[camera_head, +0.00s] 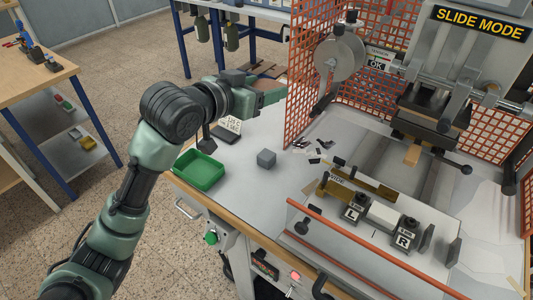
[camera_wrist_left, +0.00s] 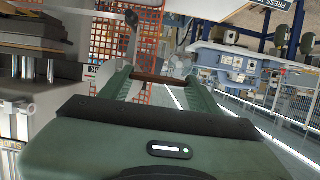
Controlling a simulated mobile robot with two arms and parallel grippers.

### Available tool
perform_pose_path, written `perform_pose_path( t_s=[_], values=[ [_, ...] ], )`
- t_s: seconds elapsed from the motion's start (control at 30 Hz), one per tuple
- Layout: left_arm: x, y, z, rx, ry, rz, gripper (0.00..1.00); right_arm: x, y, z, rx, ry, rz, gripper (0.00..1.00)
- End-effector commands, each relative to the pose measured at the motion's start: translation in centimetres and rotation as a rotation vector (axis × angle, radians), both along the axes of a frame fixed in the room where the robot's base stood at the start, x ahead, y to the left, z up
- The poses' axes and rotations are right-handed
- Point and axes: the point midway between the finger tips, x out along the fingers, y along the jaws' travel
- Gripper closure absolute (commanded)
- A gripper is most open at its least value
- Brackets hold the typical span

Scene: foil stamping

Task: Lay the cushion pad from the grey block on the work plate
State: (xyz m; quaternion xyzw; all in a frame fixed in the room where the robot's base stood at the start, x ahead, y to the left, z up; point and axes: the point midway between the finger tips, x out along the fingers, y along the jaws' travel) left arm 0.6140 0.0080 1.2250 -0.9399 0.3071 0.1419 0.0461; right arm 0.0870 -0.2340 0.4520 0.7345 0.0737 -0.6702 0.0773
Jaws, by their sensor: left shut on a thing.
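My left gripper (camera_head: 270,97) is raised over the far left part of the bench, beside the orange mesh guard. In the left wrist view its two green fingers (camera_wrist_left: 158,77) are shut on a thin reddish-brown strip, which looks like the cushion pad (camera_wrist_left: 152,78) seen edge-on. The grey block (camera_head: 266,158) stands on the bench, below the gripper in the picture, with nothing visible on top. I cannot tell for sure which surface is the work plate; a pale plate (camera_head: 384,217) lies between the blocks marked L and R. My right gripper is not in view.
A green tray (camera_head: 200,170) is at the bench's left edge. The orange mesh guard (camera_head: 303,75) stands close to my gripper. The press (camera_head: 430,120) is at the right. A brass-coloured bar (camera_head: 362,184) and an orange rail (camera_head: 350,235) are in front of it.

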Motion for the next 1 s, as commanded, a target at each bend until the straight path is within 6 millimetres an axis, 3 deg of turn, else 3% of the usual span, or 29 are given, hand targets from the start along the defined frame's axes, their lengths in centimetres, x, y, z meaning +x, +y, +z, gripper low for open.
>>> perform_pose_path(
  t_s=[0.27, 0.8, 1.0],
  values=[
    [0.0, 0.1, -0.7, 0.001, 0.003, 0.002, 0.75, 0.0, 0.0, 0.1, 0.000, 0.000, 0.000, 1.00],
    [-0.1, 0.1, -13.7, 0.002, 0.006, 0.004, 0.75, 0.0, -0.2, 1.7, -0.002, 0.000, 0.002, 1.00],
    [0.0, 0.1, -15.8, 0.001, 0.002, 0.003, 0.75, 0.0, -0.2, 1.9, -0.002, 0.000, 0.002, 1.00]
  ],
)
